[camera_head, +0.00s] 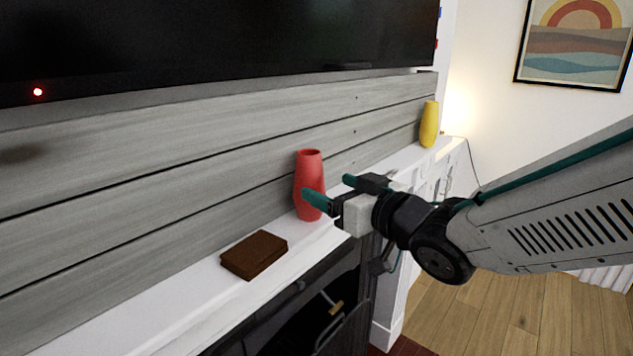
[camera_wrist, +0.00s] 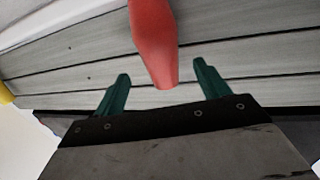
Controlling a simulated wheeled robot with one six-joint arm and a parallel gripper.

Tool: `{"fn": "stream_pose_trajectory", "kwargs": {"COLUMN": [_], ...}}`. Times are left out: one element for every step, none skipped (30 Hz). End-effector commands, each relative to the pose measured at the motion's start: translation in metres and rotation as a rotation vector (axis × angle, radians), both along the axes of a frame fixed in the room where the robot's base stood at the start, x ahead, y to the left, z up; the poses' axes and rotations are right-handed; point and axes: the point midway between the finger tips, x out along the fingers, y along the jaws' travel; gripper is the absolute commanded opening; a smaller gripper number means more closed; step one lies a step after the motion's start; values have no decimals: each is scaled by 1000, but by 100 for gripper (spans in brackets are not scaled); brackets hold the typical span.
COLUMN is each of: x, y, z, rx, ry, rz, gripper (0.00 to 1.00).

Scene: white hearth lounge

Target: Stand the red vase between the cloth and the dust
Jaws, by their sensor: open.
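The red vase (camera_head: 309,168) stands upright on the white mantel shelf against the grey plank wall. It also shows between the fingers in the wrist view (camera_wrist: 153,40). My gripper (camera_head: 333,190) is open at the vase, with one green fingertip overlapping its lower body in the head view; contact cannot be told. The green fingers are spread apart in the wrist view (camera_wrist: 162,70).
A yellow vase (camera_head: 429,124) stands farther right on the mantel shelf (camera_head: 195,303). A black screen (camera_head: 220,40) hangs above. A dark fireplace (camera_head: 325,310) is below the shelf. The visible shelf is bare between the cloth and the red vase, and left of the cloth.

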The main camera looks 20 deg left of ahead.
Motion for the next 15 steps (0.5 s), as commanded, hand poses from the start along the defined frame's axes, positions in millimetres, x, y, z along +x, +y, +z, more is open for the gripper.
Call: {"fn": "stream_pose_trajectory", "kwargs": {"x": [-6,-9,-13,-16,-18,-21,-22,-24,-25,-26,-27,-28,-28,-28,-28], "y": [-10,-15,-20,-24,-27,-32,-34,-36,-39,-40,-41,-42,-42,-42,-42], "z": [1,2,2,2,2,3,2,2,3,3,3,3,3,2,2], "rx": [1,0,0,1,1,0,0,-1,0,0,1,0,1,1,1], "ry": [-2,-2,-1,-1,-1,-1,-1,-1,-1,-1,-1,0,1,1,1], "rz": [-2,-3,-2,-2,-2,-2,-2,-1,-1,-1,-1,-1,-1,-1,0], "gripper": [74,74,74,74,74,74,74,74,74,74,74,74,74,74,74]}}
